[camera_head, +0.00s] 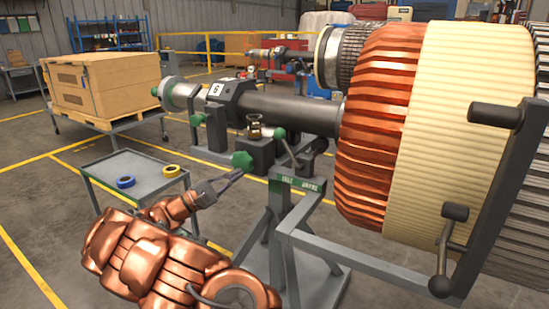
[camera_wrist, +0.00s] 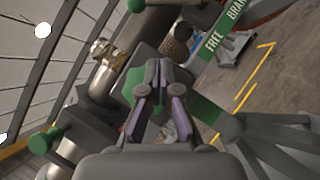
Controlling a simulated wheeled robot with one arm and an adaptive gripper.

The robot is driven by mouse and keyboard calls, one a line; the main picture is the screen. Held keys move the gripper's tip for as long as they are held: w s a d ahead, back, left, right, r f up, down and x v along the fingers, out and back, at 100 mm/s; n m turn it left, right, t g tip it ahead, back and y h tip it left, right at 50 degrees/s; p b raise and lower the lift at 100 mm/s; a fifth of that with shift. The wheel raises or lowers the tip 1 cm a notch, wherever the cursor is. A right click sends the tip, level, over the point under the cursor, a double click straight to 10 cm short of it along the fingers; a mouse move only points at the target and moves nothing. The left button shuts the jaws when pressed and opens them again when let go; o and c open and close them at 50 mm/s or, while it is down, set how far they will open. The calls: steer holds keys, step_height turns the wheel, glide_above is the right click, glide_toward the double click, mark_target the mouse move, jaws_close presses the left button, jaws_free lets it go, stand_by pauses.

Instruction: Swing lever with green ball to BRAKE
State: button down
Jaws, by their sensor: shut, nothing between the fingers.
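The lever with the green ball (camera_head: 279,132) rises from the stand behind the label plate. Its rod leans up and left, toward the FREE end. The green plate (camera_head: 297,184) reads FREE on the left and BRAKE on the right; in the wrist view it shows at upper right (camera_wrist: 226,28). A green ball (camera_wrist: 135,5), apparently the lever's, is cut by the top edge there. My gripper (camera_head: 236,174) is shut and empty, left of and below the ball, apart from it. In the wrist view its fingertips (camera_wrist: 160,66) meet.
A green knob (camera_head: 241,160) is close to my fingertips, and a dark block (camera_head: 257,152) stands beyond it. The copper rotor (camera_head: 378,120) and a grey frame (camera_head: 345,262) fill the right. A grey cart (camera_head: 142,178) with tape rolls stands at left.

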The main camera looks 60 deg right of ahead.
mark_target(265, 157)
steer(key=shift+d, duration=0.1)
steer(key=x, duration=1)
steer(key=shift+s, duration=0.15)
steer(key=shift+s+d+r+b, duration=0.2)
steer(key=shift+s+r, duration=0.35)
steer(key=shift+s, duration=0.2)
steer(key=shift+s+d+r+b, duration=0.15)
steer(key=shift+s+r, duration=0.4)
steer(key=shift+s, duration=0.15)
